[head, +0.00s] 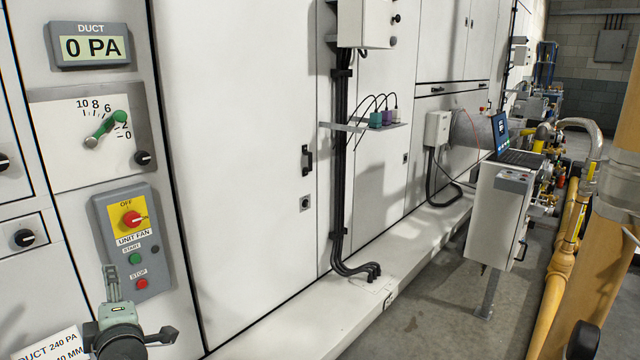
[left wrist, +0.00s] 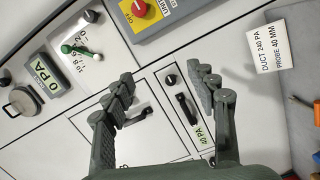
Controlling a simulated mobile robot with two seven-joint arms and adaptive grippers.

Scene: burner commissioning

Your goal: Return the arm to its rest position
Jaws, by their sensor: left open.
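My left gripper (head: 112,283) is low at the left in the head view, in front of the cabinet face just below the unit fan box. In the left wrist view its two fingers (left wrist: 162,98) stand wide apart with nothing between them. Beyond them is a pale panel with dark handles (left wrist: 187,108). The unit fan box (head: 136,240) has a red knob (head: 132,218) on a yellow plate, a green start button and a red stop button. The gripper is apart from the red knob. My right gripper is not in view.
A duct display (head: 90,47) reads 0 PA above a dial with a green lever (head: 106,124). A card (left wrist: 267,46) reads DUCT 240 PA, PROBE 40 MM. A laptop (head: 516,142) stands on a grey cabinet (head: 497,215). Bare floor (head: 425,300) lies at lower middle.

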